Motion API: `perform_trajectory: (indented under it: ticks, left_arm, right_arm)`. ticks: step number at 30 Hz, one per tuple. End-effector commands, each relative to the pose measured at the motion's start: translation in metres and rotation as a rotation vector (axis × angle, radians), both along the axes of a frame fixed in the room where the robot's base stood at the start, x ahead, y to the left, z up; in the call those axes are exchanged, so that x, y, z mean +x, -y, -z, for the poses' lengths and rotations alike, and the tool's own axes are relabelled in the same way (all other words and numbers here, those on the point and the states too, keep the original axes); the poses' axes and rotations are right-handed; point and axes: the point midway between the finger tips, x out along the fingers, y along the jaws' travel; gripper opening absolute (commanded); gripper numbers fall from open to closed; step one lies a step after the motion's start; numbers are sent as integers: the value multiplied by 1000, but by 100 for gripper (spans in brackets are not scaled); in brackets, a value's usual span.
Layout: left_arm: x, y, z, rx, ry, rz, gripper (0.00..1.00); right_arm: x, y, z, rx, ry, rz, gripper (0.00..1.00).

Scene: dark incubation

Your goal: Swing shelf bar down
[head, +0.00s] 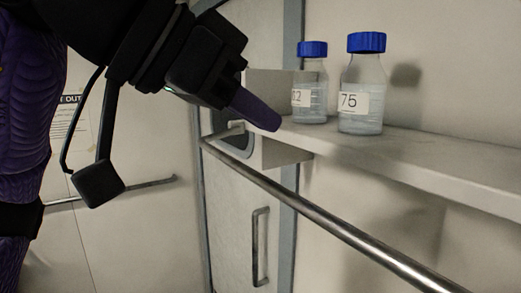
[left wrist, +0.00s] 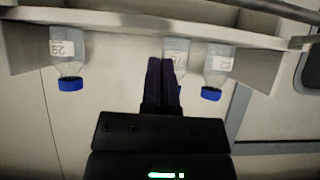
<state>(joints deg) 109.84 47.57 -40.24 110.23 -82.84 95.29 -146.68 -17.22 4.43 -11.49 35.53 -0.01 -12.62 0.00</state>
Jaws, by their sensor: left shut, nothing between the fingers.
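The shelf bar (head: 330,222) is a shiny metal rod in the head view. It runs from a bracket at the shelf's far end towards the lower right, in front of and below the shelf edge. My left gripper (head: 272,122) is shut and empty, its dark purple fingers near the shelf's far end, above the bar in the picture. In the left wrist view, which looks upside down, its closed fingers (left wrist: 163,82) point towards the shelf (left wrist: 130,20) among the bottles. I cannot tell whether they touch anything. My right gripper is out of view.
Blue-capped bottles, one labelled 75 (head: 361,90) and another beside it (head: 311,92), stand on the pale shelf (head: 430,160). The left wrist view shows a further bottle (left wrist: 67,58). A door with a vertical handle (head: 260,247) is behind; a rail (head: 150,185) crosses the left panel.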

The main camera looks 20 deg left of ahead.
Motion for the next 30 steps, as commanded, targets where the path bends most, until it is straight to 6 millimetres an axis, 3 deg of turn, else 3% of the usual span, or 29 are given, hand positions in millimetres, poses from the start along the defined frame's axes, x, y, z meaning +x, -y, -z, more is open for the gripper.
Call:
perform_trajectory:
  ticks: [6, 19, 27, 30]
  left_arm:
    - [5, 3, 32, 0, -1, -2, 0]
    - [5, 4, 38, -2, 1, -1, 0]
    - [3, 2, 63, -93, 116, 0, 0]
    - [3, 2, 63, -115, 145, -1, 0]
  right_arm:
    - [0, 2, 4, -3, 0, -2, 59]
    - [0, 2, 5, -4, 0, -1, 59]
    - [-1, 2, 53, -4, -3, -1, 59]
    - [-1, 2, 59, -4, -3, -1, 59]
